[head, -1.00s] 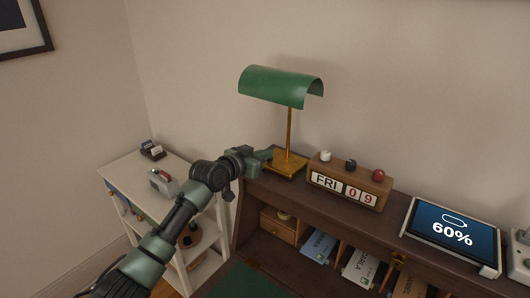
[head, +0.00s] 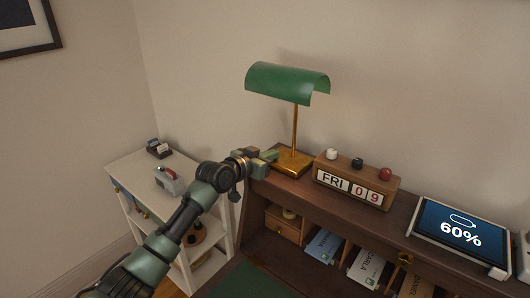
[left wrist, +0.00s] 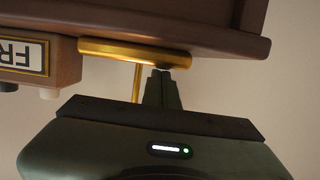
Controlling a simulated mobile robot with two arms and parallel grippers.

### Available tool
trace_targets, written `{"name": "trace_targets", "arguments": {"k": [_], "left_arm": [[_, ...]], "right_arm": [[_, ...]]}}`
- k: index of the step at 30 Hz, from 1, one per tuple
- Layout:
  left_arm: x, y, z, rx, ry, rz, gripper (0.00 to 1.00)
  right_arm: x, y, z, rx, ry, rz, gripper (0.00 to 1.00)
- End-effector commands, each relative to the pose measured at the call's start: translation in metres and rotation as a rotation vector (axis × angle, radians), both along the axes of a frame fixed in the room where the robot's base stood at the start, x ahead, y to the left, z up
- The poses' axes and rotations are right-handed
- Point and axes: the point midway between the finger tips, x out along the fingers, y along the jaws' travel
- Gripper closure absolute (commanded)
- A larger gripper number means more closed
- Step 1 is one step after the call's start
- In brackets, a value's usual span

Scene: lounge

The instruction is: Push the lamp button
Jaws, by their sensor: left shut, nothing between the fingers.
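The lamp has a green half-round shade (head: 287,82), a thin brass post (head: 295,128) and a square brass base (head: 291,162) on top of the desk hutch. The brass base also shows in the left wrist view (left wrist: 120,52), where the scene is upside down. My left gripper (head: 275,156) is at the left edge of the lamp base, with its fingers together and empty. In the left wrist view its fingertips (left wrist: 163,73) are right by the base's edge; I cannot tell whether they touch. The lamp button is not clearly visible. My right gripper is out of view.
A wooden calendar block (head: 354,183) with three knobs on top stands right of the lamp. Further right is a tablet reading 60% (head: 461,232). A white shelf unit (head: 141,164) stands left of the desk. The wall is close behind the lamp.

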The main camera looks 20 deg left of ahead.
Motion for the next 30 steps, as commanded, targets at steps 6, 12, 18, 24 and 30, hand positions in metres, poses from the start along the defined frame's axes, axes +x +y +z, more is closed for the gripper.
{"name": "trace_targets", "arguments": {"k": [6, 12, 18, 24, 30], "left_arm": [[0.001, -0.005, 0.029, 0.004, 0.011, -0.002, 1.00], [-0.020, 0.003, 0.040, 0.004, -0.001, 0.001, 1.00], [-0.056, 0.017, 0.051, 0.004, -0.004, 0.003, 1.00], [-0.080, 0.026, 0.061, 0.001, -0.005, 0.003, 1.00], [-0.088, 0.028, 0.064, 0.000, -0.004, 0.003, 1.00]], "right_arm": [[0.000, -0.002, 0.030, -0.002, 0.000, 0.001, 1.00], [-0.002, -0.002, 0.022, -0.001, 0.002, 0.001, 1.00], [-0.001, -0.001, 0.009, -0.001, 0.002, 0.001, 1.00], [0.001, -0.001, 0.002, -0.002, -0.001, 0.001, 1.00], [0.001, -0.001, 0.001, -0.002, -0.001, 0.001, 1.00]]}}
